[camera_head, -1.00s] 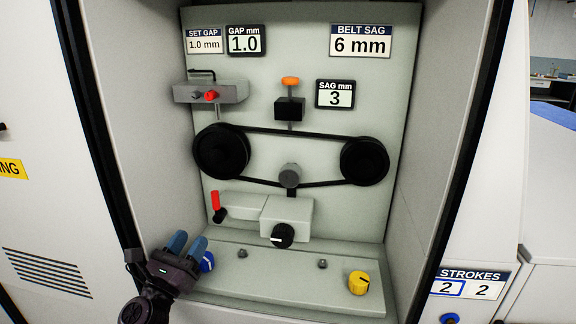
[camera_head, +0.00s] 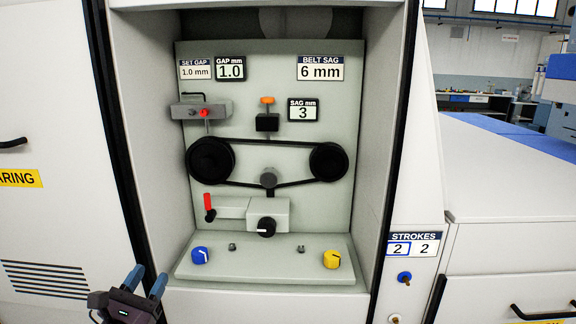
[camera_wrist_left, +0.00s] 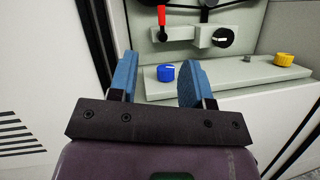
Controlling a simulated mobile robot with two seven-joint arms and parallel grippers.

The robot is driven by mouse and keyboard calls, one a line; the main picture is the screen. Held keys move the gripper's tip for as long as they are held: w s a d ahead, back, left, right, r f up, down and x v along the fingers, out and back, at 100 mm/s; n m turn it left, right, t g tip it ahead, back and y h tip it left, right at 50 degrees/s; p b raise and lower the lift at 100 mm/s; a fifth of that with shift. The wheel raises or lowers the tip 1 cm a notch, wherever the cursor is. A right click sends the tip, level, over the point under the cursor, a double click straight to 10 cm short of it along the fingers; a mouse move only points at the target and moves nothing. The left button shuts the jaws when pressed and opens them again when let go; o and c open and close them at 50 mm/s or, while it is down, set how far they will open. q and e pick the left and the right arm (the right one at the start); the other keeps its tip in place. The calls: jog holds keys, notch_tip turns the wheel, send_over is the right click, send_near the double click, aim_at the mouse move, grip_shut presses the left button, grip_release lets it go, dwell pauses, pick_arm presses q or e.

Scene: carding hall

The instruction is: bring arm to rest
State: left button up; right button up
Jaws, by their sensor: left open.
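My left gripper (camera_head: 146,281) is at the lower left of the head view, in front of the cabinet's lower left edge. Its two blue fingers are apart and nothing is between them. The left wrist view also shows the open gripper (camera_wrist_left: 156,80), with the blue knob (camera_wrist_left: 165,73) seen beyond the gap between the fingers. In the head view the blue knob (camera_head: 200,255) is up and to the right of the gripper, apart from it. My right gripper is not in view.
The open cabinet holds a belt on two black pulleys (camera_head: 210,160), a red lever (camera_head: 209,206), a black knob (camera_head: 266,227) and a yellow knob (camera_head: 332,259). Signs read SAG 3 and GAP 1.0. The cabinet's side walls stand close by. A STROKES panel (camera_head: 414,244) is at right.

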pick_arm(q)
jog(key=s+d+f+m+g+y, duration=0.1)
jog(key=s+f+m+g+y, duration=0.15)
jog(key=f+m, duration=0.7)
jog(key=s+d+f+m+g+y, duration=0.1)
jog(key=s+f+m+g, duration=0.25)
jog(key=m, duration=1.25)
jog(key=s+f+m+g, duration=0.2)
jog(key=s+f, duration=0.4)
jog(key=s, duration=0.5)
jog(key=s+a+f+m+g+y, duration=0.1)
jog(key=s+f+m+g, duration=0.1)
jog(key=s+f+m, duration=0.2)
jog(key=s+f, duration=0.3)
jog(key=s, duration=0.3)
jog(key=shift+s+f+g, duration=0.2)
jog(key=shift+s+g, duration=0.15)
jog(key=shift+g, duration=0.05)
jog(key=shift+y, duration=0.25)
